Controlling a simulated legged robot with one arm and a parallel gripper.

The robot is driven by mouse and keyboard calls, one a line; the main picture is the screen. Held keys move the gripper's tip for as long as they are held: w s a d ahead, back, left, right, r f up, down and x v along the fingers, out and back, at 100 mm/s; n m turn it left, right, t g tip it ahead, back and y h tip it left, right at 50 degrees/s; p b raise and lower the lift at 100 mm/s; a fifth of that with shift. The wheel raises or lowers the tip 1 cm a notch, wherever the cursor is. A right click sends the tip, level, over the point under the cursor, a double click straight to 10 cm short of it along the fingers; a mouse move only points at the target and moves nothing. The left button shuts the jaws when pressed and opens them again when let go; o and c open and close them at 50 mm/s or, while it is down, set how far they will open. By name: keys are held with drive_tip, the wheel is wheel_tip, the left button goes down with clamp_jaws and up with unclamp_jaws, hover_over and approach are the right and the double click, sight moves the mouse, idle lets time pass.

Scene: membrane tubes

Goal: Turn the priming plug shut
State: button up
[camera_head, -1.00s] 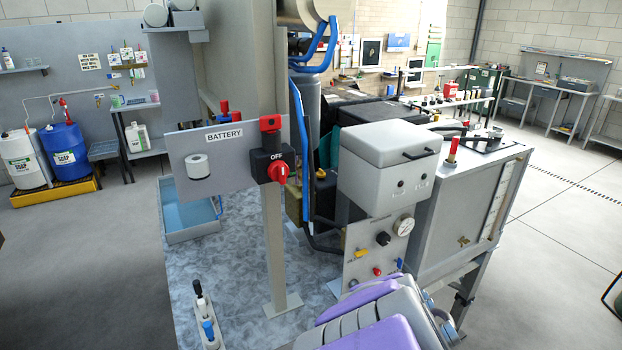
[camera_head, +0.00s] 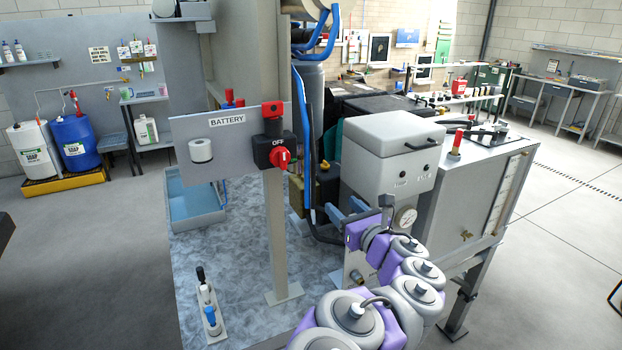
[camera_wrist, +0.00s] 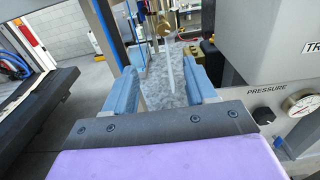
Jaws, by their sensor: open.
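My gripper (camera_head: 345,210) is in front of the grey pump panel, below the light grey box. In the wrist view its two blue fingers (camera_wrist: 161,80) are apart with nothing held between them. Beyond the fingertips, a small brass-coloured fitting (camera_wrist: 164,28) shows near the top of the wrist view, with a thin pale rod (camera_wrist: 170,68) below it. I cannot tell whether this fitting is the priming plug, or how far it is turned. My arm hides much of the pump panel in the head view.
The pressure gauge (camera_head: 405,217) sits beside my gripper; it also shows in the wrist view (camera_wrist: 301,102) with a black knob (camera_wrist: 263,115). The light grey box (camera_head: 390,160) stands above. The battery board (camera_head: 226,150) and its post (camera_head: 273,235) are to the left.

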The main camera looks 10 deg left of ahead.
approach(312, 174)
drive_tip(key=b+x, duration=0.1)
drive_tip(key=x, duration=0.6)
drive_tip(key=shift+a, duration=0.2)
drive_tip(key=shift+w+a, duration=0.15)
drive_tip(key=shift+w, duration=0.5)
drive_tip(key=shift+a, duration=0.1)
drive_tip(key=shift+c, duration=0.3)
clamp_jaws()
drive_tip(key=shift+m, duration=0.3)
